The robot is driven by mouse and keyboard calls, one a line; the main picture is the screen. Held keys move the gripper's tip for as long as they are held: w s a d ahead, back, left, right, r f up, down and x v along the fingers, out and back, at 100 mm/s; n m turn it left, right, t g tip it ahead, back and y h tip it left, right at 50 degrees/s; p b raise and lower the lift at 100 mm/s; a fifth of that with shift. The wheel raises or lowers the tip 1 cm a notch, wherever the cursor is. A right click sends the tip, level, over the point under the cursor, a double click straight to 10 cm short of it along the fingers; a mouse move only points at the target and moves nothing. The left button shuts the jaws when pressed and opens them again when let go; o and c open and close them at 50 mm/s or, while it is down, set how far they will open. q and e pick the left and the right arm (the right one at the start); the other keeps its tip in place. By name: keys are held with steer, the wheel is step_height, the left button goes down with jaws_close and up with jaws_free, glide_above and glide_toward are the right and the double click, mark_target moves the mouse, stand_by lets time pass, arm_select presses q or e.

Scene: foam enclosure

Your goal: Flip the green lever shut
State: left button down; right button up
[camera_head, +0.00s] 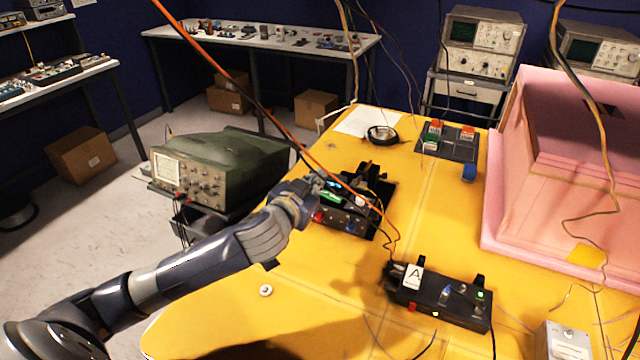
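A small black device (345,222) with red and blue parts on its front stands on the yellow table, left of the middle. A bright green part (330,197), which may be the green lever, shows on its top. My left gripper (322,187) reaches in from the left and is right at this green part. The fingers are small and dark here, and I cannot tell whether they touch the lever or how far apart they are. The gripper partly hides the device's left side. My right gripper is not in view.
A black box marked A (440,300) with a lit green light stands nearer on the yellow table (290,320). A pink foam enclosure (560,190) fills the right. A green oscilloscope (215,165) stands left of the table. An orange cable and dark wires hang across the view.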

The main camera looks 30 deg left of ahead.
mark_target(328, 195)
arm_select(q)
steer(key=p+x, duration=0.1)
steer(key=x, duration=0.3)
steer(key=shift+r, duration=0.1)
steer(key=f, duration=0.3)
steer(key=shift+w+a+f, duration=0.15)
steer(key=shift+a, duration=0.2)
steer(key=shift+a+f, duration=0.15)
steer(key=shift+f, duration=0.35)
steer(key=shift+a+f+n+b, duration=0.2)
steer(key=shift+f+n+b, duration=0.15)
steer(key=shift+f+n, duration=0.25)
steer(key=shift+a+h, duration=0.1)
steer(key=shift+h, duration=0.2)
steer(key=shift+r, duration=0.1)
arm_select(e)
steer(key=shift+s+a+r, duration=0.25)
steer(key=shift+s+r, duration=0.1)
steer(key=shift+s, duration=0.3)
arm_select(q)
steer(key=shift+r, duration=0.1)
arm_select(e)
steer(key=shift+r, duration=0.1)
